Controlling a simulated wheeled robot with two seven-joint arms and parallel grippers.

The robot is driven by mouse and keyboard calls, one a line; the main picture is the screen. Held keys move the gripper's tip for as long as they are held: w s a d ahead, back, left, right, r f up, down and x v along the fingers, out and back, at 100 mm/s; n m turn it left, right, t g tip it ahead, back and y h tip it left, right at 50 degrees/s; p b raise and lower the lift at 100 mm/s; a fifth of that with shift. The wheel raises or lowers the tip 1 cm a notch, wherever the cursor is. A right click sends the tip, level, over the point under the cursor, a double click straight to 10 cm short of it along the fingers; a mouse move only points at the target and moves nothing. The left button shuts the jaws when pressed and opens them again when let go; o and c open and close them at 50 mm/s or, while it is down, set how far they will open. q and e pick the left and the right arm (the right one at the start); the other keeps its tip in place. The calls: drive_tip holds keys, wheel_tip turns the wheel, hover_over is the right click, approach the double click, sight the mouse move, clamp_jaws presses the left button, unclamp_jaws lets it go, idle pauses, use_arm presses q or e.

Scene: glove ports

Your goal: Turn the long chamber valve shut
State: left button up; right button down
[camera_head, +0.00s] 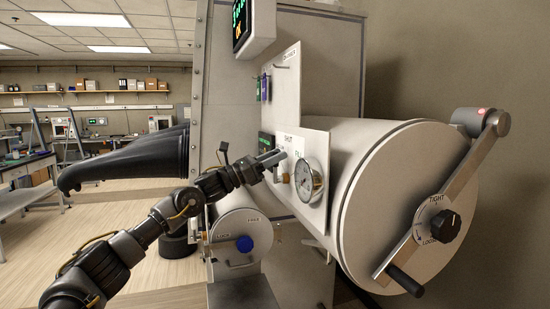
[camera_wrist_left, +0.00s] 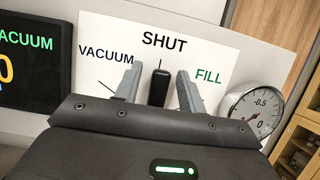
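The valve panel (camera_head: 318,146) is a white plate on the long chamber (camera_head: 368,150), marked SHUT at the top, VACUUM on the left and FILL on the right. It fills the middle of the left wrist view (camera_wrist_left: 225,50). The black valve handle (camera_wrist_left: 158,88) points up at SHUT there. My left gripper (camera_head: 271,166) is at the panel. In the left wrist view its two grey fingers (camera_wrist_left: 159,76) stand on either side of the handle, with a gap on each side. My right gripper is not in view.
A round gauge (camera_head: 308,180) sits right of the valve. The big chamber door (camera_head: 410,205) has a long clamp bar (camera_head: 445,194) and a black TIGHT/LOOSE knob (camera_head: 446,226). A small round door (camera_head: 241,234) is below my left arm. Black gloves (camera_head: 130,160) stick out at left.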

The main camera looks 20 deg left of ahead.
use_arm(q)
drive_tip(key=b+v, duration=0.3)
drive_tip(key=v, duration=0.7)
drive_tip(key=shift+s+a, duration=0.15)
drive_tip(key=shift+a, duration=0.05)
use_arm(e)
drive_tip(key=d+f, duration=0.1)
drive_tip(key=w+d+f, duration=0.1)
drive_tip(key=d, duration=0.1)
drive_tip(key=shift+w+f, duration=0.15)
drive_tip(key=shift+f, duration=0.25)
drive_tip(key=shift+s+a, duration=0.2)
